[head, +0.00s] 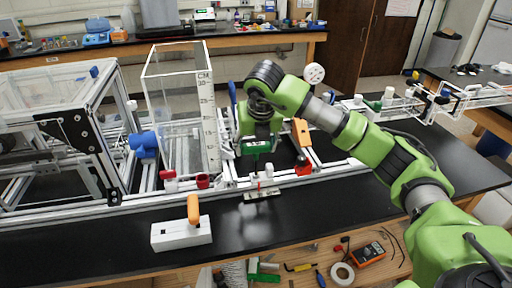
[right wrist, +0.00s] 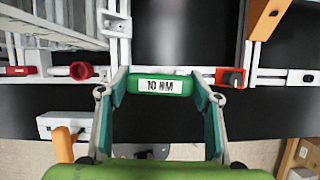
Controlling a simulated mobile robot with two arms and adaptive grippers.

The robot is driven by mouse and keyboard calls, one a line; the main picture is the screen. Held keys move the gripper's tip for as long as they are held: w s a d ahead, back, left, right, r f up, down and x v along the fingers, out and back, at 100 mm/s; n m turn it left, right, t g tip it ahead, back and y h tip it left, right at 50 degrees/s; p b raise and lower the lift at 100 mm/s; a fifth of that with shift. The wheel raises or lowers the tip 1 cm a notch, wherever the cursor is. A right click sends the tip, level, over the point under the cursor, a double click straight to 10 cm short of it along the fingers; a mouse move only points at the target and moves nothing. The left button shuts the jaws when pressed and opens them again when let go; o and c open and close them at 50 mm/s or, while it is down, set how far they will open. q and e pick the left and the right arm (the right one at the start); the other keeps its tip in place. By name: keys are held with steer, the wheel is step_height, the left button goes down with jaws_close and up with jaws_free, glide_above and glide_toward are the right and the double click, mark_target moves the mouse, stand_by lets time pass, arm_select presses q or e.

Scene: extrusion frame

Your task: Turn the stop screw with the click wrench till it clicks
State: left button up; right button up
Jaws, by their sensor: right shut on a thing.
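My right gripper (head: 257,150) points down above the aluminium frame near the middle of the head view. It is shut on the click wrench, whose green handle (right wrist: 140,86) with a white "10 NM" label lies crosswise between the fingertips in the right wrist view. In the head view the wrench's green handle (head: 256,144) shows below the gripper, with a thin part running down from it. Below it, a small metal plate (head: 262,195) with small upright parts sits at the frame's front rail. I cannot tell whether the wrench touches the stop screw. My left gripper is out of view.
A white block (head: 170,236) with an orange handle (head: 194,209) stands on the black bench at front left. A red clamp with a black knob (head: 303,166) is right of the gripper. A clear tank with a CM scale (head: 208,120) stands left. The bench front is mostly clear.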

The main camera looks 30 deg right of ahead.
steer(key=shift+s+f, duration=0.1)
steer(key=shift+f, duration=0.1)
steer(key=shift+m+h, duration=0.3)
steer(key=shift+m, duration=0.4)
steer(key=shift+g, duration=0.3)
steer(key=shift+b, duration=0.3)
steer(key=shift+n+b, duration=0.3)
steer(key=shift+n, duration=0.5)
